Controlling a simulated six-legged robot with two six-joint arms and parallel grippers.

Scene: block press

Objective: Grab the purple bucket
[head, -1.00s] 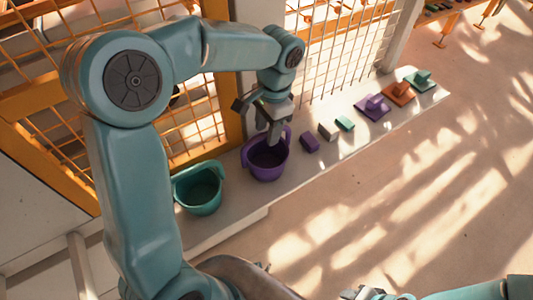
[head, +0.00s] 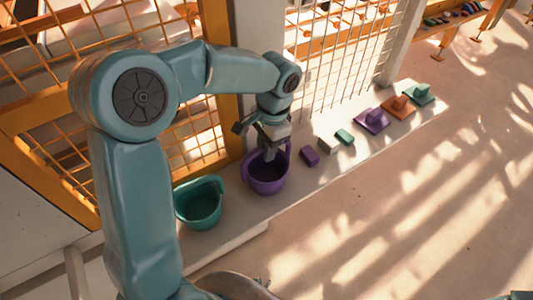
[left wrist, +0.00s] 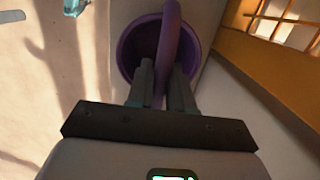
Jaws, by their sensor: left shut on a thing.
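The purple bucket (head: 265,184) stands on the pale ledge, its arched handle up. My left gripper (head: 269,154) reaches down to the bucket from above. In the left wrist view the gripper's two fingers (left wrist: 165,85) lie on either side of the purple handle, shut on it. The bucket (left wrist: 138,42) shows below them with its dark inside; its bottom is hard to see. My right gripper is out of view.
A teal bucket (head: 199,203) stands to the left on the ledge. A purple block (head: 309,156), a pale block (head: 328,144) and a green block (head: 344,137) lie to the right. Beyond are purple (head: 372,121), orange (head: 398,107) and green (head: 419,95) plates. Wire fencing (head: 330,60) runs behind.

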